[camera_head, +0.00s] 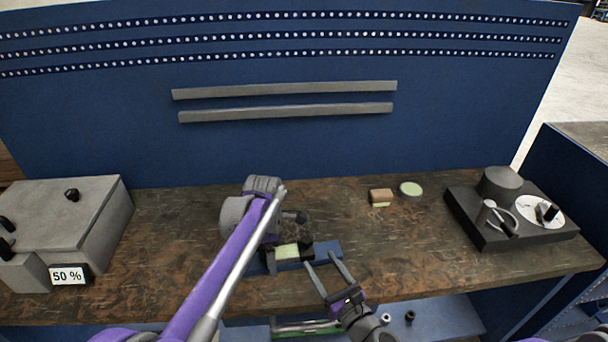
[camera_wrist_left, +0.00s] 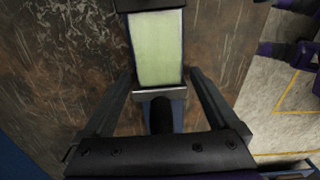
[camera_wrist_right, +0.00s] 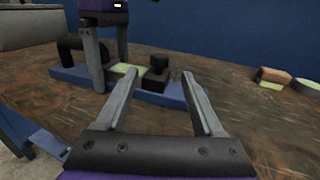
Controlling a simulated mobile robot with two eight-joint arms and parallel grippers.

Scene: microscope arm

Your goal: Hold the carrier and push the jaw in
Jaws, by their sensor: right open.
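The carrier is a low blue base (camera_head: 325,251) at the bench's front, with a pale green pad (camera_head: 288,251) and dark blocks on it. The dark block (camera_wrist_right: 155,76) at the pad's right end may be the jaw; I cannot be sure. My left gripper (camera_wrist_left: 162,72) points down at the carrier, one finger on each side of the pad's near end; whether the fingers touch it is unclear. In the head view my left arm partly covers it. My right gripper (camera_head: 323,258) is open and empty, just right of the base; the right wrist view shows its fingers apart (camera_wrist_right: 160,80).
A brown and green block (camera_head: 381,197) and a round green-topped piece (camera_head: 411,189) lie behind right. A dark tray (camera_head: 480,235) with tools stands at far right. The bench between is clear.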

